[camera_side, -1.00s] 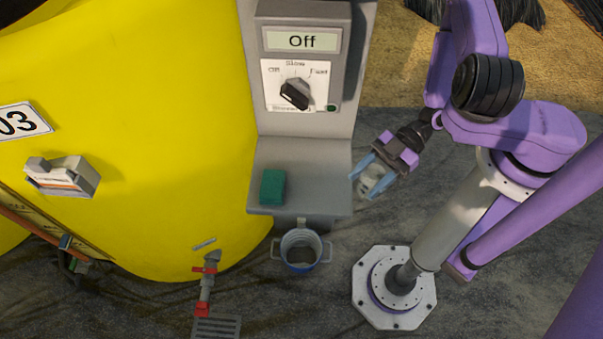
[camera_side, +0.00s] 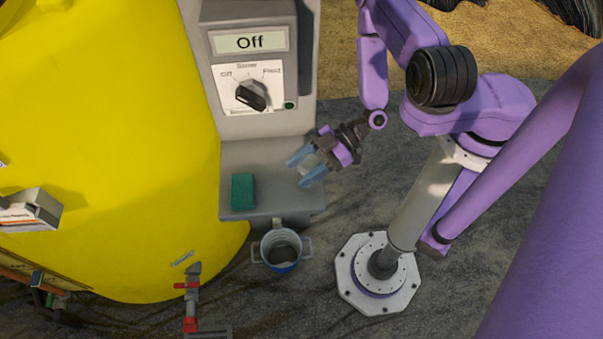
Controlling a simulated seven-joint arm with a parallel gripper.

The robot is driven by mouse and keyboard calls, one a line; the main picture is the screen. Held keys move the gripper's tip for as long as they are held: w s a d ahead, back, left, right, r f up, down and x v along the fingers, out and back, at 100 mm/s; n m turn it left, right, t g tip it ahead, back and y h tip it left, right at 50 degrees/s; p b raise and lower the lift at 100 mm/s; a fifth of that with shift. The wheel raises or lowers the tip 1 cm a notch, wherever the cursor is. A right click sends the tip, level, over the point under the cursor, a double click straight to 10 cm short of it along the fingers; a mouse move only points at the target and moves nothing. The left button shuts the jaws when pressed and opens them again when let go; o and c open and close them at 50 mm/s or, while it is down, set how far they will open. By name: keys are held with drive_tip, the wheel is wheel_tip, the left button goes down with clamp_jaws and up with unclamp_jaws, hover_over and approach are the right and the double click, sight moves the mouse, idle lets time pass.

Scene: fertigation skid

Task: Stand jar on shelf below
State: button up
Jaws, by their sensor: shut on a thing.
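My gripper (camera_side: 304,168) is shut on a small pale, translucent jar (camera_side: 311,163), seen between its light-blue fingers. The fingers hide part of the jar, and its tilt is hard to tell. The gripper and jar appear over the right part of the grey shelf (camera_side: 265,188), which juts out below the control panel. I cannot tell whether the jar touches the shelf.
A green block (camera_side: 243,191) sits on the shelf's left side. A bucket (camera_side: 281,250) hangs below the shelf's front edge. A yellow tank (camera_side: 110,130) stands left.

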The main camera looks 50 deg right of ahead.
sight(300, 178)
drive_tip(key=shift+f, duration=1.65)
drive_tip(key=shift+f, duration=0.1)
drive_tip(key=o, duration=1.1)
drive_tip(key=v, duration=1.2)
drive_tip(key=shift+s, duration=0.1)
